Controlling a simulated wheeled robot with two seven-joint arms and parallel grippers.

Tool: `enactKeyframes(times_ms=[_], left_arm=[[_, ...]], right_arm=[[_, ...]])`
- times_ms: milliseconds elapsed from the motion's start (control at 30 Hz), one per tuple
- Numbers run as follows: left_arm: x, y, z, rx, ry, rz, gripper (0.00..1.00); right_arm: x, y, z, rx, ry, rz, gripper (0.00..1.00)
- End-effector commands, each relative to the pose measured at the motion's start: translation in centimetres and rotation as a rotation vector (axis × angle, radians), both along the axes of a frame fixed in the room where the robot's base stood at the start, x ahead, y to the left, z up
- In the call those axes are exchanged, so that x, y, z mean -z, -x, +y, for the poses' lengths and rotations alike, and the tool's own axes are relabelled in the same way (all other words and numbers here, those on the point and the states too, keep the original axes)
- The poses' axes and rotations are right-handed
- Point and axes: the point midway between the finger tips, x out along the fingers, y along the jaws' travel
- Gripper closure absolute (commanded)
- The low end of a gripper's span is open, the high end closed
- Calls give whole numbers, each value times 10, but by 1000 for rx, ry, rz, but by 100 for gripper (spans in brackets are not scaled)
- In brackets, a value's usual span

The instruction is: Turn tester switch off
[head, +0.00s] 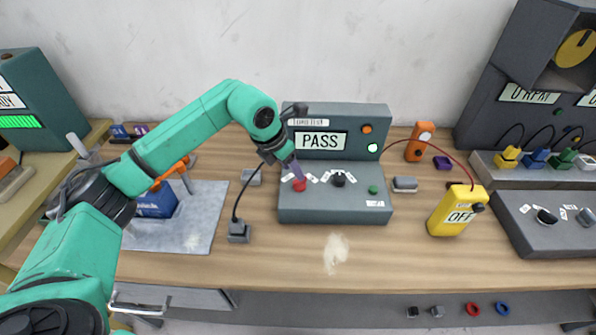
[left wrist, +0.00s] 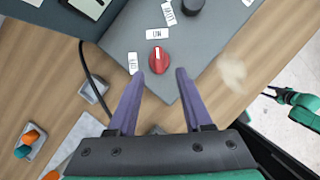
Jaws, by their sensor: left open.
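The grey tester (head: 334,213) stands mid-table, its upright display reading PASS. On its sloped panel are a red rotary switch (head: 300,185) with small white labels around it and a black knob (head: 338,180). In the left wrist view the red switch (left wrist: 159,62) shows a white mark pointing to the picture's top, toward a white label. My left gripper (head: 293,172) is open and empty just above the switch; in the wrist view its purple fingers (left wrist: 157,74) lie either side of the switch's near edge. I cannot tell whether they touch it. My right gripper's jaws are too unclear to judge.
A black cable runs to a small grey block (head: 238,233) left of the tester. A red wire arches to a yellow meter (head: 456,212) reading OFF on the right. A grey mat with a blue vise (head: 155,203) lies left.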

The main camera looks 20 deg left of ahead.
Motion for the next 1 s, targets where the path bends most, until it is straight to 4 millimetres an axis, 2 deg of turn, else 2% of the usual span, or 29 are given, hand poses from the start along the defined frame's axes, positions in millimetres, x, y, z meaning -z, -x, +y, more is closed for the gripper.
enactKeyframes(times_ms=[33, 233, 533, 567, 600, 667, 700, 1000], left_arm=[[9, -4, -3, -1, 1, 5, 50], [44, -16, -10, -1, 1, 2, 50], [52, -19, -11, 0, 1, -1, 50], [52, -19, -11, 0, 1, -1, 54], [52, -19, -11, 0, 1, -1, 69], [52, -19, -11, 0, 1, -1, 92], [51, -19, -11, 0, 1, -1, 100], [51, -19, -11, -12, 1, -2, 100]], right_arm=[[-8, -3, 0, 0, 0, -4, 50], [-18, -24, 1, -1, -2, -39, 50], [-17, -20, -1, -1, 0, -34, 50], [-17, -19, -1, -1, 0, -32, 50], [-17, -18, -1, -1, 1, -30, 50], [-17, -17, -1, -1, 0, -29, 50], [-17, -17, -1, -1, 1, -29, 50], [-15, -17, -1, -1, 1, -28, 50]])
